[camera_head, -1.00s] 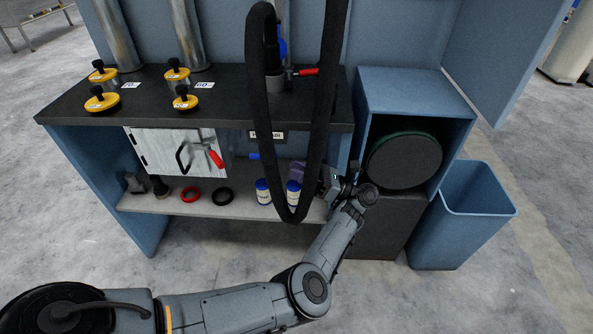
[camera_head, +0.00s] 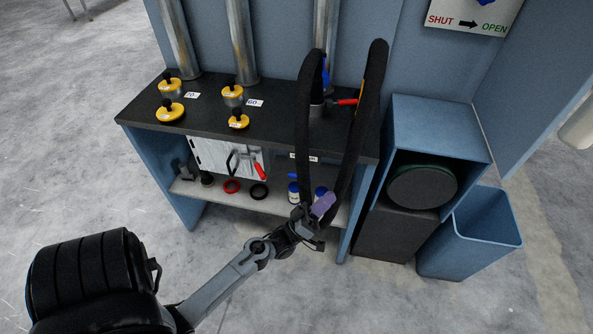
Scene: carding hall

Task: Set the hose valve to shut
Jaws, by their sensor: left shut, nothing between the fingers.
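A red lever (camera_head: 347,102) sticks out roughly level to the right from a dark fitting (camera_head: 317,109) on the bench top, and I take it for the hose valve's handle. A thick black hose (camera_head: 303,140) hangs in a loop in front of the fitting and hides part of it. A sign (camera_head: 466,20) at the top right reads SHUT, arrow, OPEN. My left gripper (camera_head: 323,206) has purplish finger parts, is shut and empty, and is at the hose loop's lower end, well below the lever; contact cannot be told. My right gripper is out of view.
Yellow-topped knobs (camera_head: 170,110) stand on the black bench top (camera_head: 205,118). On the shelf below are a red ring (camera_head: 232,186), a black ring (camera_head: 259,191) and small jars (camera_head: 293,193). A cubby with a round dark drum (camera_head: 422,187) and a blue bin (camera_head: 470,245) stand at right.

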